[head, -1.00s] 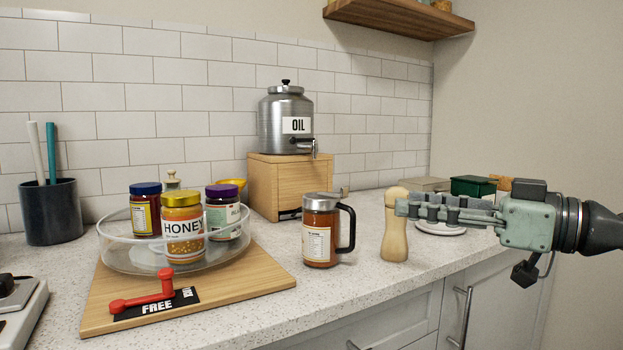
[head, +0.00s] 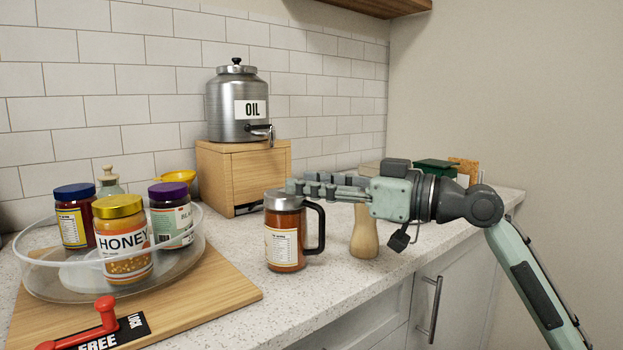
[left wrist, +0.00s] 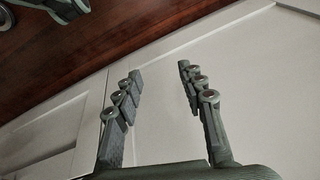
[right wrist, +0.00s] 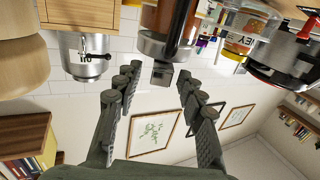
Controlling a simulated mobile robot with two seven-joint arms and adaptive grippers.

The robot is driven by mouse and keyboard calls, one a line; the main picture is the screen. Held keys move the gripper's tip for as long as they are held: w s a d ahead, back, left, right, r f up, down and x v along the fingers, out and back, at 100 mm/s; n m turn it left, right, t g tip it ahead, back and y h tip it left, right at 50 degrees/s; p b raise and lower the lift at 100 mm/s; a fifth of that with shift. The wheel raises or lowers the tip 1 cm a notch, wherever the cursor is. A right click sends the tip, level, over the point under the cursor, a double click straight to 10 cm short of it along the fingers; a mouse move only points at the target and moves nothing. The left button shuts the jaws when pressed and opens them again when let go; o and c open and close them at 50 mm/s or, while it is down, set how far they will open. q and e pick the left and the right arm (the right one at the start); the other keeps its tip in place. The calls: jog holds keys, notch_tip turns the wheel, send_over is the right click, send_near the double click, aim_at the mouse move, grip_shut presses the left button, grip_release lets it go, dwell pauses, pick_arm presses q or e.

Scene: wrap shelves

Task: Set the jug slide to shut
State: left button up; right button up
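The jug (head: 283,245) stands upright on the counter, with amber contents, a paper label, a metal lid (head: 284,199) and a black handle on its right. In the right wrist view the jug (right wrist: 163,18) appears upside down, and a small grey tab (right wrist: 162,74), perhaps the slide, sticks out from its lid. My right gripper (head: 295,186) is level with the top of the lid, fingers pointing left. In its wrist view the right gripper (right wrist: 155,88) is open and empty, with the tab between the fingertips; contact is unclear. My left gripper (left wrist: 155,78) is open and empty, facing cabinet doors.
A tan wooden bottle (head: 364,233) stands right of the jug, below my right gripper. The oil urn (head: 238,110) sits on a wooden box (head: 243,176) behind. A clear turntable tray (head: 40,262) with several jars and a red lever (head: 90,325) are left on a board.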

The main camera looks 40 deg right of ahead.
jog(key=shift+w, duration=0.1)
grip_shut()
dwell(0.5)
